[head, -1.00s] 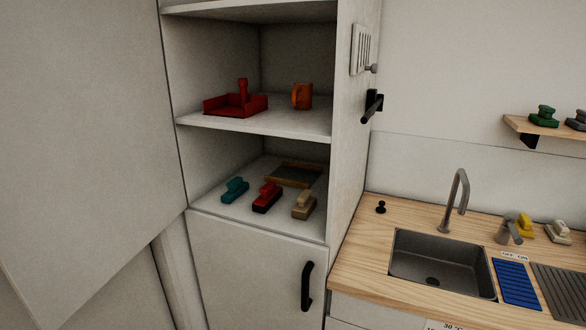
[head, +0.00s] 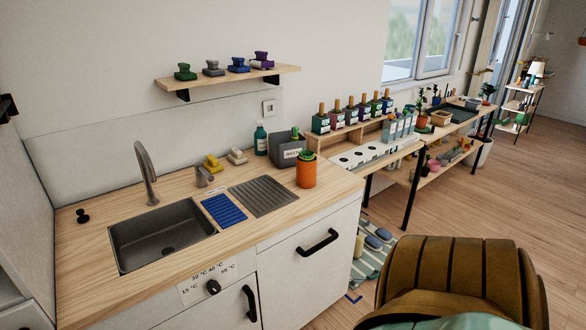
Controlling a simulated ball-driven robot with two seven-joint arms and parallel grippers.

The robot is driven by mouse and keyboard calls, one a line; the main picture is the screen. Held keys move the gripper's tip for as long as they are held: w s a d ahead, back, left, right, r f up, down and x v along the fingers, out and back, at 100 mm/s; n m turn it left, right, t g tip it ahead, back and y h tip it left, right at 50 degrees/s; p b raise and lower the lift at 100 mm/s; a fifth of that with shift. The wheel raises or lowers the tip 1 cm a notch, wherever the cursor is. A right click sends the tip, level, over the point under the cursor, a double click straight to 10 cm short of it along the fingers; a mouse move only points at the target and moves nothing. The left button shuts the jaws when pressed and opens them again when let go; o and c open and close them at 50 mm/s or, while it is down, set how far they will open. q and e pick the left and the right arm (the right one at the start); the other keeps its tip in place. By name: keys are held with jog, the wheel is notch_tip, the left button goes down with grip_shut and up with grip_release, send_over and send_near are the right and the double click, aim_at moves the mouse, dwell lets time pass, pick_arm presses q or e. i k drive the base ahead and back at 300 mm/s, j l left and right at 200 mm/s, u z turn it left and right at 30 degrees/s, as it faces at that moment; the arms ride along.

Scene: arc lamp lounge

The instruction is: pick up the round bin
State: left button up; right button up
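No thing in the head view is clearly the round bin. A whitish rounded container (head: 484,152) stands on the floor by the far end of the long bench, partly hidden; I cannot tell whether it is a bin. A grey labelled container (head: 287,152) stands at the back of the counter, and its sides look flat. An orange round pot (head: 306,173) with something green on top stands at the counter's right end. Neither of my grippers is in view.
The wooden counter (head: 105,255) with a sink (head: 160,235) fills the left. The long bench (head: 430,135) with bottles and plants runs away along the wall. A brown ribbed armchair (head: 450,270) is close at lower right. Open wooden floor (head: 535,190) lies beyond it.

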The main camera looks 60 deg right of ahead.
aim_at(306, 171)
jog(key=z, duration=2)
jog(key=i+l+z, duration=0.15)
jog(key=i+l, duration=0.15)
jog(key=i, duration=0.25)
